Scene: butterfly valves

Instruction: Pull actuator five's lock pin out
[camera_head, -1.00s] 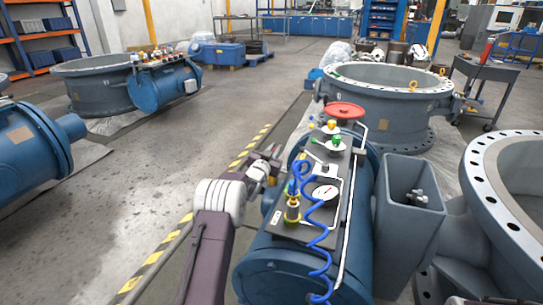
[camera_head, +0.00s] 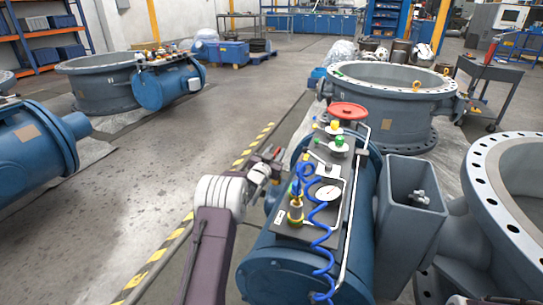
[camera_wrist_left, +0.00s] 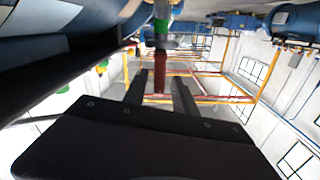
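Actuator five appears to be the blue cylinder (camera_head: 262,272) in the middle of the head view, with a dark panel on top. My left gripper (camera_head: 277,154) is at the panel's left side, near its far half. In the left wrist view, a red pin-like piece (camera_wrist_left: 160,76) stands between the two dark fingers (camera_wrist_left: 161,94), with gaps on both sides. A green piece (camera_wrist_left: 161,27) sits at its upper end. The fingers look open around the red piece. I cannot read a number on the actuator.
The panel carries a gauge (camera_head: 326,193), a coiled blue hose (camera_head: 318,236), a brass fitting (camera_head: 296,212) and a green knob (camera_head: 340,141). A red handwheel (camera_head: 348,111) is behind it. A grey box bracket (camera_head: 405,225) stands to the right. Open floor lies to the left.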

